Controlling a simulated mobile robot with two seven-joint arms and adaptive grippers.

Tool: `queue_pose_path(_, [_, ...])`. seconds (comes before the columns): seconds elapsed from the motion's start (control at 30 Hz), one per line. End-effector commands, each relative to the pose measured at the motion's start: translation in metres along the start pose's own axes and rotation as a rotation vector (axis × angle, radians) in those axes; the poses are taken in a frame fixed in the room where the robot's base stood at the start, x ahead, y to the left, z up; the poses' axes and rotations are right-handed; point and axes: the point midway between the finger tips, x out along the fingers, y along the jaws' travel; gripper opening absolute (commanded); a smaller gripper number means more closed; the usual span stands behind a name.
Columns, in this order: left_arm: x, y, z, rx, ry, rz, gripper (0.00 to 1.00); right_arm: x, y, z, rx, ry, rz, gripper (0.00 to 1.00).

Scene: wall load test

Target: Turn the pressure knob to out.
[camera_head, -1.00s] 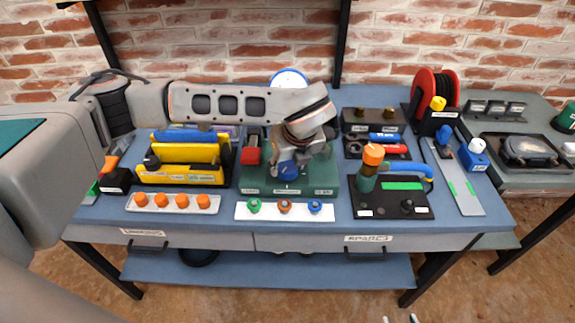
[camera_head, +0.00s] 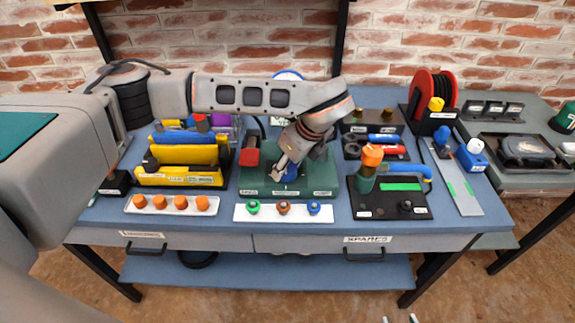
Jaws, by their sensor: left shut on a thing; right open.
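The blue pressure knob (camera_head: 292,175) sits on the green unit (camera_head: 326,184) in the middle of the bench. Small white labels run along the unit's front edge; their words are too small to read surely. My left gripper (camera_head: 280,170) reaches down from above and is shut on the blue knob, its fingers tilted down to the left. The fingers cover part of the knob, so its exact setting is hard to tell. The fingertips of my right gripper (camera_head: 400,319) show at the bottom edge, apart and empty, low in front of the bench.
A red block (camera_head: 249,157) stands left of the knob. A white strip with three coloured knobs (camera_head: 283,208) lies in front. A black panel with an orange-topped post (camera_head: 371,155) stands to the right, and a yellow rack (camera_head: 180,176) to the left. My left arm spans the bench's back.

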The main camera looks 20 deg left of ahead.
Motion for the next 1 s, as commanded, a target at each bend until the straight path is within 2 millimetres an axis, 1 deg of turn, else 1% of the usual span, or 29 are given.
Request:
queue_pose_path(0.23, [0.000, 0.001, -0.001, -0.001, 0.001, 0.002, 0.18, 0.000, 0.000, 0.000, 0.000, -0.001, 0.000, 0.41])
queue_pose_path(0.27, [0.000, 0.001, -0.001, -0.001, 0.002, 0.002, 0.44, 0.000, 0.000, 0.000, 0.000, -0.001, 0.000, 0.41])
queue_pose_path(0.3, [0.000, 0.001, -0.001, -0.001, 0.002, 0.002, 0.55, 0.000, 0.000, 0.000, 0.000, -0.001, 0.000, 0.41])
queue_pose_path(0.33, [0.000, 0.001, -0.001, -0.001, 0.001, 0.002, 0.56, 0.000, 0.000, 0.001, 0.000, -0.001, 0.000, 0.41])
queue_pose_path(0.63, [0.000, 0.000, 0.000, 0.000, 0.001, 0.000, 0.56, 0.000, 0.000, 0.004, -0.001, -0.007, 0.000, 0.41])
queue_pose_path(0.73, [-0.005, -0.001, 0.000, 0.000, 0.000, -0.001, 0.56, 0.000, 0.000, 0.004, -0.001, -0.007, 0.000, 0.41])
queue_pose_path(0.87, [-0.021, -0.001, 0.000, 0.000, 0.000, -0.004, 0.56, 0.000, 0.000, 0.003, -0.001, -0.005, 0.000, 0.41])
queue_pose_path(1.0, [-0.050, -0.002, 0.000, 0.001, -0.001, -0.006, 0.56, 0.000, 0.000, 0.002, 0.000, -0.004, 0.000, 0.41])
